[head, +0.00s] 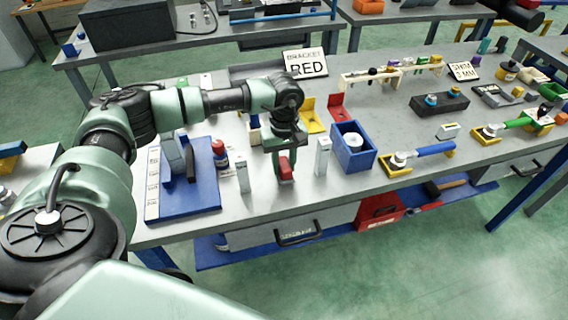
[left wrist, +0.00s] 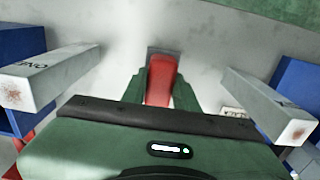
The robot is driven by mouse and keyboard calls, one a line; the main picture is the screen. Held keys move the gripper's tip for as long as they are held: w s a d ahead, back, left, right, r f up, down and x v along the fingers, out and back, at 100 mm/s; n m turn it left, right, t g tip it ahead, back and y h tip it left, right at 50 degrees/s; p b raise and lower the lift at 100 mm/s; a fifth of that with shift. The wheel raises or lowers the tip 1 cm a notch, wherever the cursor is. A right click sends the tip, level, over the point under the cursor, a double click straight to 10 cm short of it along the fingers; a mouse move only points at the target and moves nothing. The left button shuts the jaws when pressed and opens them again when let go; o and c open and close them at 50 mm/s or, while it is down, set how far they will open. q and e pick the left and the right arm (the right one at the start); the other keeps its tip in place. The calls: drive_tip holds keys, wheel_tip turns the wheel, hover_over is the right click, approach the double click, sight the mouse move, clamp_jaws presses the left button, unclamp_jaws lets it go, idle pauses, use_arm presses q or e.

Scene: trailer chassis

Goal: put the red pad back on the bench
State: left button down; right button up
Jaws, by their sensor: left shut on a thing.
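The red pad (head: 286,171) is between the fingers of my left gripper (head: 284,160), low over the front part of the grey bench (head: 290,201). In the left wrist view the red pad (left wrist: 162,80) is held between the two green fingers (left wrist: 160,88). The gripper is shut on it and covers part of it. I cannot tell whether the pad's lower end touches the bench top. My right gripper is not in view.
White upright posts stand left (head: 243,177) and right (head: 322,158) of the gripper. A blue open box (head: 352,156) is farther right, and a blue board (head: 198,205) with a grey fixture lies left. A "BRACKET RED" sign (head: 305,64) stands behind.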

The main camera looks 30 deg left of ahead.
use_arm(q)
drive_tip(key=shift+f, duration=0.55)
drive_tip(key=c, duration=1.5)
unclamp_jaws()
drive_tip(key=shift+f, duration=0.2)
drive_tip(key=o, duration=0.4)
drive_tip(key=shift+r, duration=0.1)
drive_tip(key=shift+r, duration=0.1)
